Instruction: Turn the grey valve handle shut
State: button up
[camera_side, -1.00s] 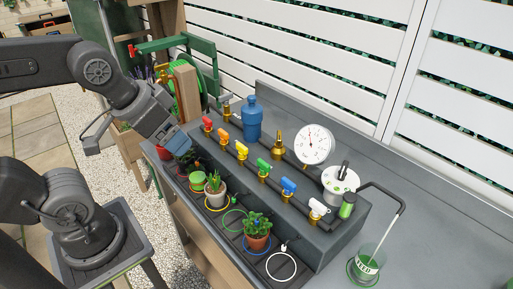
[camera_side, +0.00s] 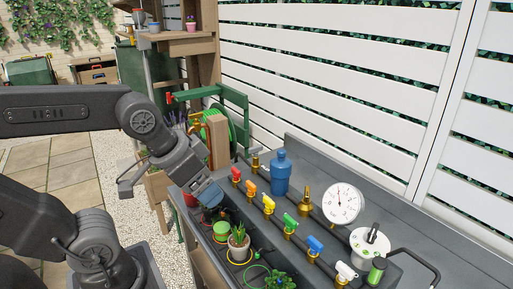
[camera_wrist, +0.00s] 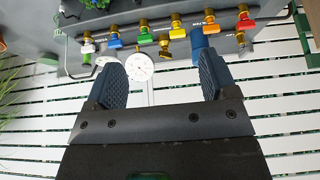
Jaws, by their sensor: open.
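The pale grey, almost white valve handle (camera_side: 345,271) is the nearest of a row of coloured handles on the pipe along the bench, at the lower right in the side view. It sits on a brass valve. In the wrist view the pale handle (camera_wrist: 88,48) is at the left end of the row, beyond the left finger. My gripper (camera_side: 209,193) is over the far left end of the bench, near the red handle's end and well away from the pale handle. In the wrist view my gripper (camera_wrist: 161,82) is open, with nothing between its fingers.
Red (camera_side: 235,174), orange, yellow, green (camera_side: 290,221) and blue (camera_side: 315,244) handles share the pipe. A blue bottle (camera_side: 281,172), a pressure gauge (camera_side: 342,204) and a white-topped canister (camera_side: 369,243) stand behind. Potted plants (camera_side: 239,241) stand in front.

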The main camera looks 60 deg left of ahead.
jog(key=w+a+r+n+g, duration=0.1)
jog(key=w+a+r+n, duration=0.25)
jog(key=w, duration=0.25)
jog(key=n+g, duration=0.5)
jog(key=n, duration=0.9)
send_over(256, 146)
notch_tip(256, 146, down, 14)
jog(key=shift+s+r, duration=0.1)
jog(key=shift+c, duration=0.2)
jog(key=c, duration=0.9)
